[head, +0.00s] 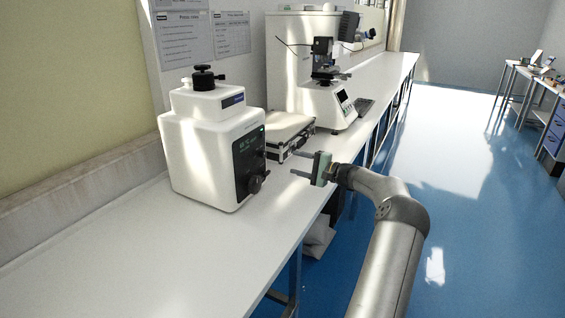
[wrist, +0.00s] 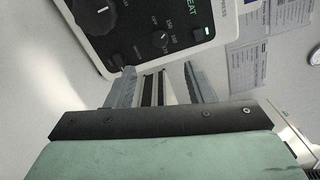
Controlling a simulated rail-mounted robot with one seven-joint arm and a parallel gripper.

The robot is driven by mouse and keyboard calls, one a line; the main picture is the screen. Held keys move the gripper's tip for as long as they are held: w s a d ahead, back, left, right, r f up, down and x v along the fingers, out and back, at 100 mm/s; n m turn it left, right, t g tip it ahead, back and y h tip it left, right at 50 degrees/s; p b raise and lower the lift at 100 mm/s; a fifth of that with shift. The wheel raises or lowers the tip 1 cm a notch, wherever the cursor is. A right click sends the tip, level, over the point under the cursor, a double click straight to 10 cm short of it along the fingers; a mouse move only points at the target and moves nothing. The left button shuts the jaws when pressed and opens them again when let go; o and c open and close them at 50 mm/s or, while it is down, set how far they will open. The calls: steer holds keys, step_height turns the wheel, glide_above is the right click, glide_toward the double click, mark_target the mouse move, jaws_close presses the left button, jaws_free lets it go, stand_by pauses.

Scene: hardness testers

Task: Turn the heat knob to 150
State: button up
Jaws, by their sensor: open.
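A white boxy machine (head: 190,155) stands on the bench, with a black front panel (head: 241,160) and a black knob (head: 256,184) low on it. In the wrist view the panel appears rotated. A round black knob with a white pointer line (wrist: 160,38) sits among markings including OFF and 150, near the green word HEAT. A larger knob (wrist: 103,5) is cut off at the top edge. My gripper (head: 298,163) is open and empty, right of the panel and apart from it. In the wrist view my gripper (wrist: 160,72) has its fingers below the marked knob. The pointer's exact setting is unclear.
A silver-edged case (head: 290,135) lies on the bench behind the machine. A white tester with a microscope-like head (head: 325,95) stands farther back. The white bench (head: 120,260) is clear in front of the machine. Blue floor (head: 440,220) lies open to the right.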

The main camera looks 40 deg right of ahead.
steer(key=v, duration=0.4)
steer(key=shift+s+d, duration=0.15)
steer(key=shift+s, duration=0.25)
steer(key=w+a+n+g+y+p, duration=0.1)
steer(key=w+a+n+g, duration=0.15)
steer(key=a, duration=0.65)
steer(key=w+a+n+g+y, duration=0.1)
steer(key=w+a+n+g, duration=0.15)
steer(key=a, duration=0.55)
steer(key=s+a+r+n+g+h+p, duration=0.1)
steer(key=s+a+n+g, duration=0.2)
steer(key=a, duration=0.9)
steer(key=s+a+n+g+h+p, duration=0.1)
steer(key=s+a+g, duration=0.3)
steer(key=a, duration=0.8)
steer(key=s+a+n+g+h+p, duration=0.1)
steer(key=s+a+n+g+h, duration=0.1)
steer(key=s, duration=1.1)
steer(key=s+a+n+g+h+p, duration=0.2)
steer(key=s+a+n+h, duration=0.2)
steer(key=s, duration=1)
steer(key=a+n, duration=0.2)
steer(key=a, duration=0.2)
steer(key=shift+s+a+r+h+p, duration=0.3)
steer(key=shift+a+r, duration=0.05)
steer(key=shift+r, duration=0.05)
